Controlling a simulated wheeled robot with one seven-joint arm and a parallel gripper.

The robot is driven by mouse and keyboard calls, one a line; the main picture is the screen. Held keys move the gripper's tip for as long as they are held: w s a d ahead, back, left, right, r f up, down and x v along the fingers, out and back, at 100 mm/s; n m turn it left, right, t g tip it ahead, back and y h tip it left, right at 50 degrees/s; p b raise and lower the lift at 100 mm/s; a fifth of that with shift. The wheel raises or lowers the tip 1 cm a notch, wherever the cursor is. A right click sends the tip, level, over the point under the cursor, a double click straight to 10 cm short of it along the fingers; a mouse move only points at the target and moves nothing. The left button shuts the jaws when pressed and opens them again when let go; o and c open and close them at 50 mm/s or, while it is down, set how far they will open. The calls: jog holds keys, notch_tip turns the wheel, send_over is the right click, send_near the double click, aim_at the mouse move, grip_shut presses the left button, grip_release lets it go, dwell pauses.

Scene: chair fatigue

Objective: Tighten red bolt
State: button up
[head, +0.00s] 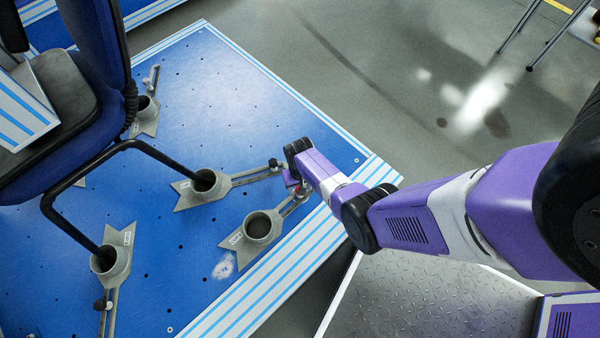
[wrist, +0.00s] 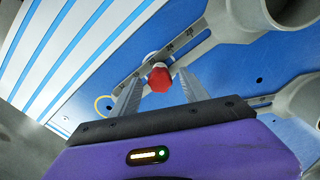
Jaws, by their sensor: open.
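The red bolt (wrist: 160,78) shows in the wrist view as a faceted red head on the slotted arm of a grey clamp (wrist: 228,25). My gripper (wrist: 158,92) is open, with one finger on each side of the bolt head; whether either finger touches it I cannot tell. In the head view my gripper (head: 293,182) is over the slotted arm of the empty clamp (head: 257,228) near the platform's striped edge. The bolt is mostly hidden there by my gripper.
The blue platform (head: 215,100) has small holes and a striped border. A blue chair (head: 98,65) stands at the left with its tube legs in other clamp cups (head: 203,183). A diamond-plate surface (head: 425,295) lies at the lower right. Grey floor lies beyond the platform.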

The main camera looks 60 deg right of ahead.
jog(key=shift+n, duration=0.4)
jog(key=n, duration=0.4)
jog(key=shift+n, duration=2)
